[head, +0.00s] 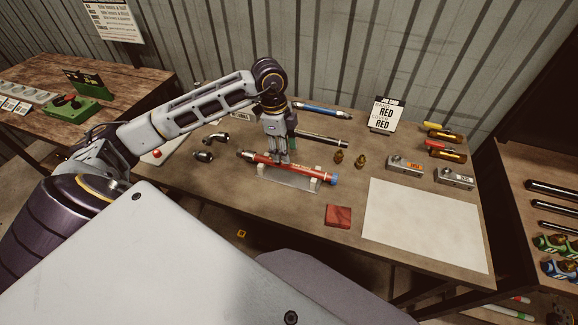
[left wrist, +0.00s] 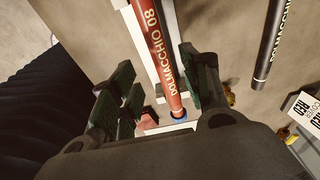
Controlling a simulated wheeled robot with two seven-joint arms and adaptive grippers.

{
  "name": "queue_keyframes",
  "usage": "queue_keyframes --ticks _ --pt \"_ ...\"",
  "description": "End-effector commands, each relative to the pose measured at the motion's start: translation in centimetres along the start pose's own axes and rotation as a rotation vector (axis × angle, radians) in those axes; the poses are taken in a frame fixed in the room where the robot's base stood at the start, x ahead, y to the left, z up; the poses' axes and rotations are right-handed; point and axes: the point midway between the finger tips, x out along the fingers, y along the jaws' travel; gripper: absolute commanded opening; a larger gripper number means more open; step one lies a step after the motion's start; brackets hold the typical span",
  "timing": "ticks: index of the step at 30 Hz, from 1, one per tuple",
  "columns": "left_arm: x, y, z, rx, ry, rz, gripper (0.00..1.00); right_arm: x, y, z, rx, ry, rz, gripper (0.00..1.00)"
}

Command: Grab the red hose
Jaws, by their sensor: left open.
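The red hose (head: 300,168) lies on a low white holder (head: 272,179) on the workbench, with a metal fitting at its left end and a blue cap at its right end. My left gripper (head: 284,158) is just above the middle of the hose, pointing down. In the left wrist view the red hose (left wrist: 158,50) runs between the spread green-padded fingers of my left gripper (left wrist: 156,92). The fingers are open and apart from the hose on both sides. My right gripper is not in view.
A black hose (head: 322,138) and a blue hose (head: 320,110) lie behind. Brass fittings (head: 360,161), a red block (head: 338,215), a white sheet (head: 425,222) and a job card (head: 386,114) reading RED are on the bench. Metal fittings (head: 204,156) lie left of the hose.

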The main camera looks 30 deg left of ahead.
Motion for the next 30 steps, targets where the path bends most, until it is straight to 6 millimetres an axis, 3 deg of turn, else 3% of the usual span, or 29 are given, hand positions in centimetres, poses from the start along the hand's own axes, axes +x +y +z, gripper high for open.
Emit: queue_keyframes --ticks 17,30 --pt "1.1 0.0 0.0 0.0 0.0 -0.001 0.46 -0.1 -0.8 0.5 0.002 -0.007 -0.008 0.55" --pt "5.2 0.0 -0.3 0.0 0.0 0.0 0.46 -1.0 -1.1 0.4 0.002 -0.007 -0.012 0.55"
